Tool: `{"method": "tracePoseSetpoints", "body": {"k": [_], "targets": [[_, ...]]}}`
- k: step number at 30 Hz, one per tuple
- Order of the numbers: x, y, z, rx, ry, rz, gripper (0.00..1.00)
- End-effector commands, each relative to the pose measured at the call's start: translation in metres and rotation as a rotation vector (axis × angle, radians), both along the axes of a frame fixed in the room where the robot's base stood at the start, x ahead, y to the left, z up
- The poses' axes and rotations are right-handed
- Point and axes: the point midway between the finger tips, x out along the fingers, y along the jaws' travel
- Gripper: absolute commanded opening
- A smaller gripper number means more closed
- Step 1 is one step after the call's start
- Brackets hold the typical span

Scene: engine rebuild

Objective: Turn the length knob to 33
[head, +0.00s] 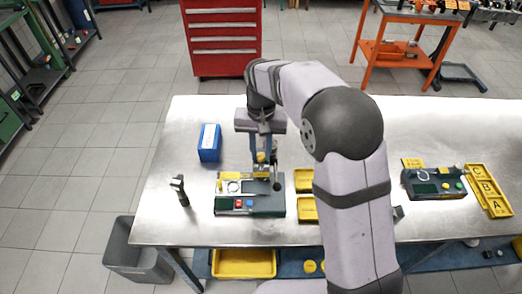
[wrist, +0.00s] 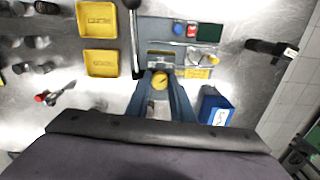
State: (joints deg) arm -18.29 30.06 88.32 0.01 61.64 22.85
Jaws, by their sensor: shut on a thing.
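The machine (head: 265,206) is a grey-blue box with a small dark green display, a red and a blue button and a black-ended lever (wrist: 134,40). In the wrist view, a round yellow knob (wrist: 159,80) with a dark mark on its face sits between the fingers of my gripper (wrist: 160,92). I take it for the length knob. My gripper is shut on it, one finger on each side. In the head view my gripper (head: 263,165) is over the back of the machine. The display (wrist: 208,32) is too small to read.
A blue box (head: 209,143) stands behind and left of the machine, and a dark upright tool (head: 180,190) stands to its left. Yellow trays (head: 304,181) lie to its right. A second device (head: 435,182) and lettered yellow bins (head: 488,190) are farther right. The table's front left is bare.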

Motion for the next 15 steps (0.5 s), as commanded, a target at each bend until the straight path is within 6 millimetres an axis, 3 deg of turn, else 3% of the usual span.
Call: {"method": "tracePoseSetpoints", "body": {"k": [8, 15], "targets": [[0.0005, -0.0003, 0.001, 0.0, 0.0, 0.088, 0.0], [0.0009, -0.0005, 0.0014, 0.0, -0.001, 0.264, 0.0]]}}
